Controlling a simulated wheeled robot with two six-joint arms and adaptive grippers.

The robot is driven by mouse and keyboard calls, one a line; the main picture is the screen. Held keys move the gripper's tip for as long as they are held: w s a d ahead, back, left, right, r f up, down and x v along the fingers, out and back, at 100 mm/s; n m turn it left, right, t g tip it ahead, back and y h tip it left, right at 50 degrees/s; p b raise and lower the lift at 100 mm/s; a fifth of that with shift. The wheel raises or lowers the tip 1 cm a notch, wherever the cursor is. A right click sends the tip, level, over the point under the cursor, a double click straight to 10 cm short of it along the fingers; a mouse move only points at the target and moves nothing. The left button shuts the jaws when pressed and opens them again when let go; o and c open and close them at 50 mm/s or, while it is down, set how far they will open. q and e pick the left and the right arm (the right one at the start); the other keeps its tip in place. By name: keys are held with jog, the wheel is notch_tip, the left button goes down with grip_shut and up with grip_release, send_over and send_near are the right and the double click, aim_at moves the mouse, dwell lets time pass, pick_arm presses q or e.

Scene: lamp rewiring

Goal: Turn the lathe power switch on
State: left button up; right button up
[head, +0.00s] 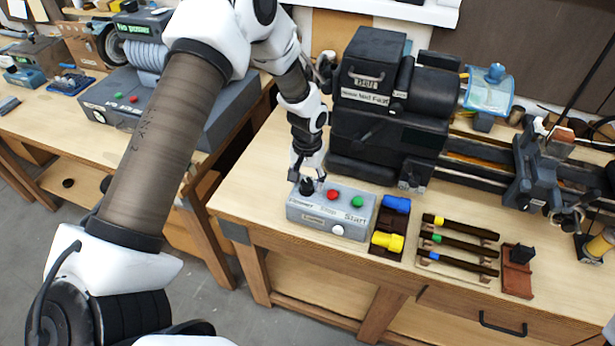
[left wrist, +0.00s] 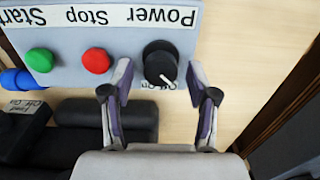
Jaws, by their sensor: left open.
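The lathe control box (head: 330,213) is a grey box at the front left of the lathe's bench. Its power switch is a black round knob (head: 307,186) at the box's left end, labelled Power. In the left wrist view the knob (left wrist: 160,64) shows upside down, with a white pointer mark toward a small off/on label. The label is partly covered, so I cannot tell which setting it marks. My left gripper (left wrist: 161,78) is open, with one finger on each side of the knob's near edge. In the head view the gripper (head: 307,178) is right over the knob. My right gripper is out of view.
A red button (head: 333,195) and a green button (head: 357,202) sit beside the knob. The black lathe (head: 385,110) stands close behind the box. A tray with blue and yellow pieces (head: 388,240) lies right of it. Bare bench lies to the box's left.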

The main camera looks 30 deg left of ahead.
pick_arm(q)
jog(key=shift+s+r, duration=0.1)
jog(key=shift+s, duration=0.1)
jog(key=shift+c, duration=1.4)
jog(key=shift+s, duration=0.1)
grip_shut()
jog(key=m, duration=0.4)
jog(key=shift+m, duration=0.3)
jog(key=m+b, duration=0.1)
jog(key=m, duration=0.8)
jog(key=shift+m, duration=2.1)
